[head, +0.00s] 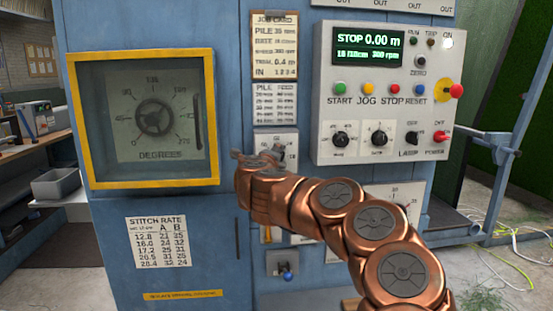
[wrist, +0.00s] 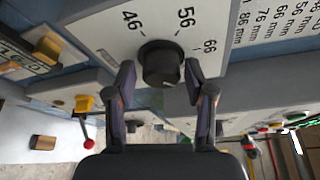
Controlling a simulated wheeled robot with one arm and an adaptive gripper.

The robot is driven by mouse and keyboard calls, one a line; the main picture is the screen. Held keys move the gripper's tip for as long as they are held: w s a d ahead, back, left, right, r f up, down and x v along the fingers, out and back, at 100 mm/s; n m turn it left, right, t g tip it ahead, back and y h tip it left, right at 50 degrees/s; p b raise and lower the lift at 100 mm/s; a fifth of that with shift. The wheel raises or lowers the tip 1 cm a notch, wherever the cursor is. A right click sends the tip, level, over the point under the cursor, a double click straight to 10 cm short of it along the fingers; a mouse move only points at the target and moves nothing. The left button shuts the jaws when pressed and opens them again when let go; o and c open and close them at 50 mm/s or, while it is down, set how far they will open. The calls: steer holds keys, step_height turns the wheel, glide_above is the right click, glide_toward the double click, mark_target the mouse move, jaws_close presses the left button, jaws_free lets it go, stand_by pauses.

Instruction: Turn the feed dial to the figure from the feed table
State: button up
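A black dial knob (wrist: 161,64) on a pale plate marked 46, 56 and 66 shows in the wrist view. I take it for the feed dial; its name is not readable. My gripper (wrist: 162,82) is open, one finger on each side of the knob; contact cannot be told. In the head view my gripper (head: 257,154) is at the small plate (head: 275,138) below the pile card and hides most of it. The pile card (head: 275,103) has rows of mm figures too small to read surely. It also shows beside the dial in the wrist view (wrist: 272,22).
The control box (head: 385,95) with buttons, two knobs and a red stop button juts out at right. A yellow-framed window (head: 153,120) over a degrees dial is at left. A job card (head: 274,45) and a stitch rate table (head: 159,242) are on the blue cabinet.

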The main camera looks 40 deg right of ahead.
steer(key=shift+o, duration=0.4)
steer(key=shift+a, duration=0.1)
steer(key=v, duration=1.2)
stand_by(0.3)
